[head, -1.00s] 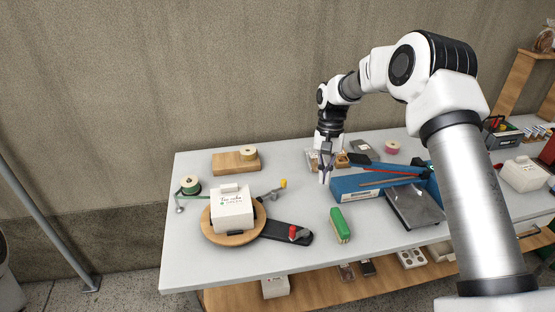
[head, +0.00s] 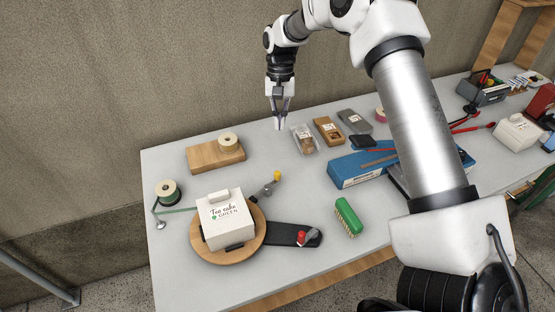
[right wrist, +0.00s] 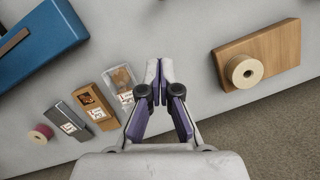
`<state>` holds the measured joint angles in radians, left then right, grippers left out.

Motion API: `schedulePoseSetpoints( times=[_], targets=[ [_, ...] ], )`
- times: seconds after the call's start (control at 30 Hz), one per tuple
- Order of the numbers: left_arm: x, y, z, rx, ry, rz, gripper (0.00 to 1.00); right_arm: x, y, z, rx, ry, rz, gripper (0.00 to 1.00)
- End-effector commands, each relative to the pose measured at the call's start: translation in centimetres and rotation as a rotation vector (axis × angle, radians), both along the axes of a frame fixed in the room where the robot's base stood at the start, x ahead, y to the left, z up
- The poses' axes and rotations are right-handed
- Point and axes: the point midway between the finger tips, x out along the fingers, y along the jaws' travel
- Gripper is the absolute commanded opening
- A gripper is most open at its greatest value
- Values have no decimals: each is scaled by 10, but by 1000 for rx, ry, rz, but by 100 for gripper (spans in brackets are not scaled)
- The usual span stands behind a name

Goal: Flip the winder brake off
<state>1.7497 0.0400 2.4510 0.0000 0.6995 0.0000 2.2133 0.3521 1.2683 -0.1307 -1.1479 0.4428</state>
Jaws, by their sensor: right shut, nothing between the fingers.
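The winder is a round wooden turntable (head: 255,252) at the left of the table, with a black arm (head: 280,233) reaching right. A white cake box (head: 226,222) sits on the turntable. A red knob (head: 301,238) with a grey lever (head: 313,236) is at the black arm's end. A yellow-tipped metal lever (head: 277,176) stands behind the turntable. I cannot tell for sure which is the brake. My right gripper (head: 279,122) is shut and empty, pointing down above the table's back edge, apart from the winder. It also shows in the right wrist view (right wrist: 160,72). My left gripper is not in view.
A green ribbon spool (head: 167,191) stands left of the turntable. A wooden block (head: 204,157) with a cream spool (head: 228,140) lies behind it. A green brush (head: 348,218) and a blue box (head: 350,172) lie to the right. Small packages (head: 328,131) line the back.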

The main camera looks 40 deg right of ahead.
Motion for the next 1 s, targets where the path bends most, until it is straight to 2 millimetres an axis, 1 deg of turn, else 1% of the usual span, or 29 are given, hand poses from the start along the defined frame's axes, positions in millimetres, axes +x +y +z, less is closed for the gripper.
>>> schedulePoseSetpoints(
  times=[0.17,0.5,0.53,0.6,0.73,0.87,1.0],
  targets=[
    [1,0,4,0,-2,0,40,-6,4,-22,1,6,1,0],
    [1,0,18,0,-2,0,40,-20,14,-94,0,6,1,0],
    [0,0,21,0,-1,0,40,-22,17,-94,0,4,0,0],
    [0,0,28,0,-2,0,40,-34,25,-91,1,4,2,0],
    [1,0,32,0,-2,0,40,-47,35,-93,0,3,1,0],
    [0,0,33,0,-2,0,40,-51,38,-95,0,1,0,0],
    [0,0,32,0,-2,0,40,-51,38,-96,0,1,0,0]
  ],
)
